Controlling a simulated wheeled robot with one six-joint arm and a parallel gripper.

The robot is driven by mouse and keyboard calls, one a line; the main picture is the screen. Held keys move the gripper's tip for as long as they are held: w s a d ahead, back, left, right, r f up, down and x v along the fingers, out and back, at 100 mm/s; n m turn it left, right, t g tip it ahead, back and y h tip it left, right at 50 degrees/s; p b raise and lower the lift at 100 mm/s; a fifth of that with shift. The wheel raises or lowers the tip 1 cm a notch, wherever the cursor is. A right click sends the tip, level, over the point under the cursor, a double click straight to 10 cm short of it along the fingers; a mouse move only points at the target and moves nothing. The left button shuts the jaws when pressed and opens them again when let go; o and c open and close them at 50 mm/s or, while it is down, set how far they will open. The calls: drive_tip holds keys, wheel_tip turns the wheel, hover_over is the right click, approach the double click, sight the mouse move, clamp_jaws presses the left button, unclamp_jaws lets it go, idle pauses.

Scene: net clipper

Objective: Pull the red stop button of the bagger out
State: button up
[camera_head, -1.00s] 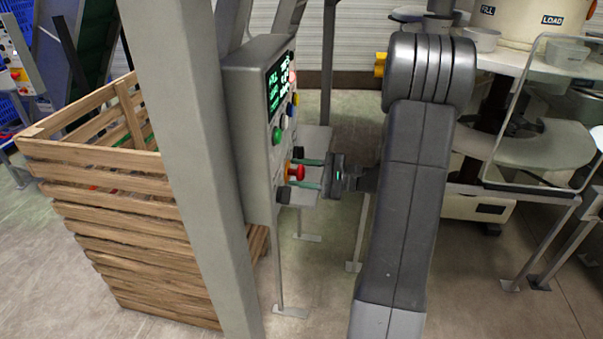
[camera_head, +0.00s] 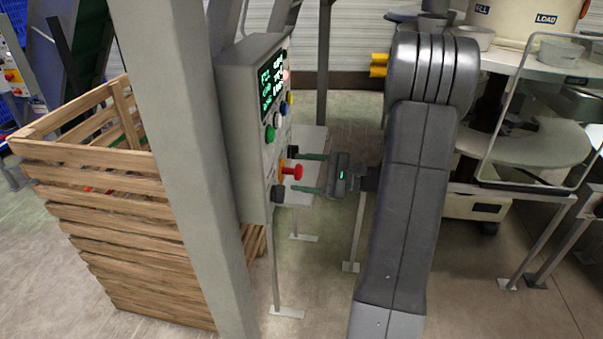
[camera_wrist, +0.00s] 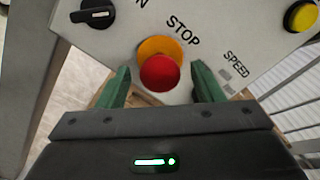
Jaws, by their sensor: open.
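The red stop button (camera_head: 293,172) sits on a yellow base low on the grey control box (camera_head: 243,140) of the bagger. In the wrist view the red button (camera_wrist: 160,73) shows below the word STOP. My gripper (camera_head: 309,173) is open, with its green fingers pointing at the panel, one above and one below the button in the head view. In the wrist view my gripper (camera_wrist: 161,88) has one finger on each side of the button, with gaps between them and it. The fingers hold nothing.
Black knobs (camera_head: 277,194) sit close to the button. A green button (camera_head: 270,133) and a screen (camera_head: 272,84) are higher up. A grey post (camera_head: 190,150) and a wooden crate (camera_head: 120,225) stand left. A round machine (camera_head: 535,150) stands right.

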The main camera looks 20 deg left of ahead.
drive_tip(key=b+v, duration=0.2)
drive_tip(key=v, duration=1.1)
drive_tip(key=shift+s+a, duration=0.1)
drive_tip(key=p+x, duration=0.2)
drive_tip(key=x, duration=1.1)
drive_tip(key=shift+a, duration=0.35)
drive_tip(key=shift+a+p, duration=0.2)
drive_tip(key=shift+p, duration=0.15)
drive_tip(key=shift+s+a, duration=0.2)
drive_tip(key=shift+a, duration=0.25)
